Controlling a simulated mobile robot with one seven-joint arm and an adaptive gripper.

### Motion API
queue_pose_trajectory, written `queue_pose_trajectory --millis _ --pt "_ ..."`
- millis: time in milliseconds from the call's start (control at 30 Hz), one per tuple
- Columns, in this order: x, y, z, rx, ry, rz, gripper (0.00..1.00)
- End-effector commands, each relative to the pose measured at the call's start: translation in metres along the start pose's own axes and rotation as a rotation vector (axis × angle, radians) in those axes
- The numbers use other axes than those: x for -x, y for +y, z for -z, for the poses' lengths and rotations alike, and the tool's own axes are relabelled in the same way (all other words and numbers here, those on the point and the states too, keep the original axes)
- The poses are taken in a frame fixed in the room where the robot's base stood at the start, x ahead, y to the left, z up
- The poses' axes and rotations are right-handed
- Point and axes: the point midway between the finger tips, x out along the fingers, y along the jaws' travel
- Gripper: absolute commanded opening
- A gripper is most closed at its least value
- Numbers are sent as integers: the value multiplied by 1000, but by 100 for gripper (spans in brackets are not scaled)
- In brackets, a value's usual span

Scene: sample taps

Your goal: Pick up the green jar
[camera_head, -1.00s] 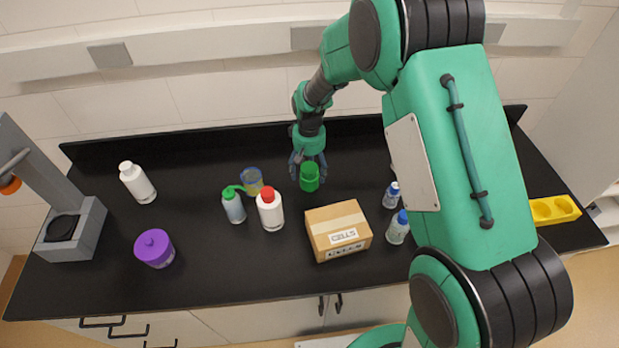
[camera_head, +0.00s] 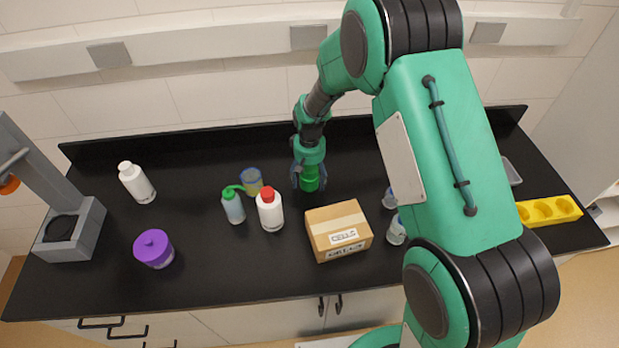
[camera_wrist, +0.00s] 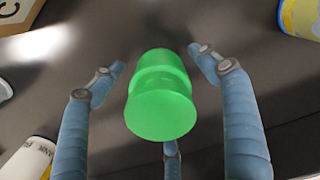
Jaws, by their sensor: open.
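The green jar (camera_head: 310,181) stands on the black bench top near the back, behind the cardboard box. My gripper (camera_head: 309,178) is over it from above and partly covers it in the head view. In the wrist view the green jar (camera_wrist: 161,98) sits between the blue fingers of my open gripper (camera_wrist: 160,75). One finger is on each side and a third shows below the jar. Gaps show between the two side fingers and the jar.
A cardboard box (camera_head: 338,231) stands in front of the jar. To the left are a red-capped white bottle (camera_head: 270,212), a green-topped bottle (camera_head: 233,207) and a jar with a yellow band (camera_head: 252,181). A purple jar (camera_head: 154,249) stands farther left, with clear bench around it.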

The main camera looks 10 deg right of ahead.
Motion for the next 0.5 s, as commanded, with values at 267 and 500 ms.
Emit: queue_pose_trajectory --millis 267,500 --pt "0 0 0 0 0 0 28" --pt "0 0 0 0 0 0 26"
